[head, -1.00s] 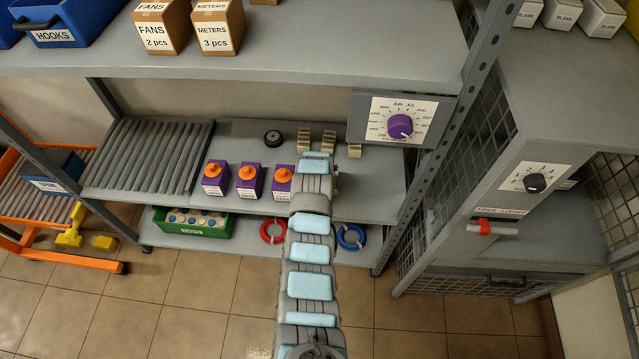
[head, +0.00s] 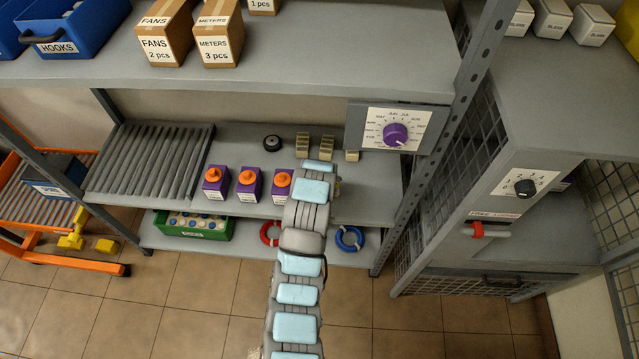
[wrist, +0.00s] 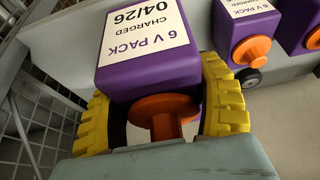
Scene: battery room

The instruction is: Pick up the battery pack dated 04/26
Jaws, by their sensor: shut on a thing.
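A purple battery pack (wrist: 150,75) fills the middle of the wrist view, its white label reading "6 V PACK 04/26 CHARGED" upside down. Its orange knob (wrist: 165,115) points toward the camera. My gripper (wrist: 165,108) is shut on this pack, with one yellow ribbed finger on each side. Two more purple packs with orange knobs stand to its right, the nearer one (wrist: 243,38) close by. In the head view my arm hides the gripper and, it seems, the held pack. Three purple packs show there in a row left of my arm, the nearest one (head: 281,188) beside it.
A grey roller rack (head: 150,160) lies left of the packs. Tan blocks (head: 327,147) and a black round item (head: 272,143) sit behind. A dial panel (head: 395,128) and shelf post (head: 440,150) stand right. The upper shelf (head: 250,75) overhangs the back.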

